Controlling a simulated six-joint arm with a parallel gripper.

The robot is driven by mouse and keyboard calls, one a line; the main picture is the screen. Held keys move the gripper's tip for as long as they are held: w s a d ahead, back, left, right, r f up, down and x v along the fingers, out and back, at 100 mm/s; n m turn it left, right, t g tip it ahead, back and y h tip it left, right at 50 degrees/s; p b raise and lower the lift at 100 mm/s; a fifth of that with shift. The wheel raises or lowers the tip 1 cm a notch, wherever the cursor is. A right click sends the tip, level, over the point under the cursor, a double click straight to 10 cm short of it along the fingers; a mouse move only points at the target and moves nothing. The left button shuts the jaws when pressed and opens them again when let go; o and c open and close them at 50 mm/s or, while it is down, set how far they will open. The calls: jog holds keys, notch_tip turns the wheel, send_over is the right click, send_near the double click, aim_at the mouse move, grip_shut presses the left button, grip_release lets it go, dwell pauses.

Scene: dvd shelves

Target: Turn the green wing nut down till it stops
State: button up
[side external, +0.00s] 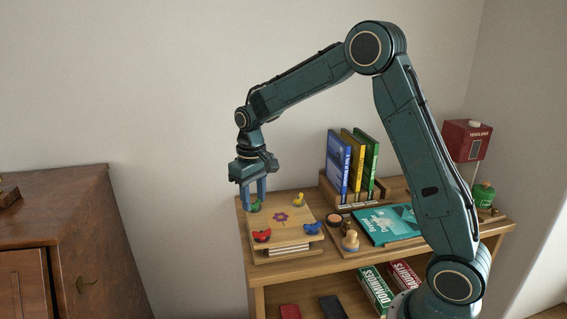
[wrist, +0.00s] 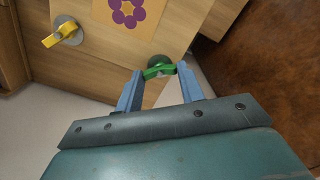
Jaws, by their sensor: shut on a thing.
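The green wing nut (side external: 255,206) sits at the far left corner of a wooden press board (side external: 283,232) on the shelf top. It also shows in the wrist view (wrist: 158,71), with its wings between the two blue fingers. My gripper (side external: 255,195) points down over that corner and is shut on the green wing nut; in the wrist view the fingertips (wrist: 160,72) are at its two wing ends. A yellow wing nut (side external: 299,199), a red one (side external: 262,236) and a blue one (side external: 312,229) sit at the other corners. How far down the green nut sits is hidden.
A wooden cabinet (side external: 75,235) stands left, across a gap.

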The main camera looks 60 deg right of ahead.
jog(key=m, duration=0.3)
jog(key=shift+m, duration=0.4)
jog(key=shift+o, duration=0.2)
jog(key=m, duration=0.4)
dwell(0.7)
jog(key=o, duration=1)
jog(key=shift+c, duration=0.2)
jog(key=shift+r, duration=0.1)
notch_tip(320, 180, up, 14)
jog(key=shift+f, duration=0.2)
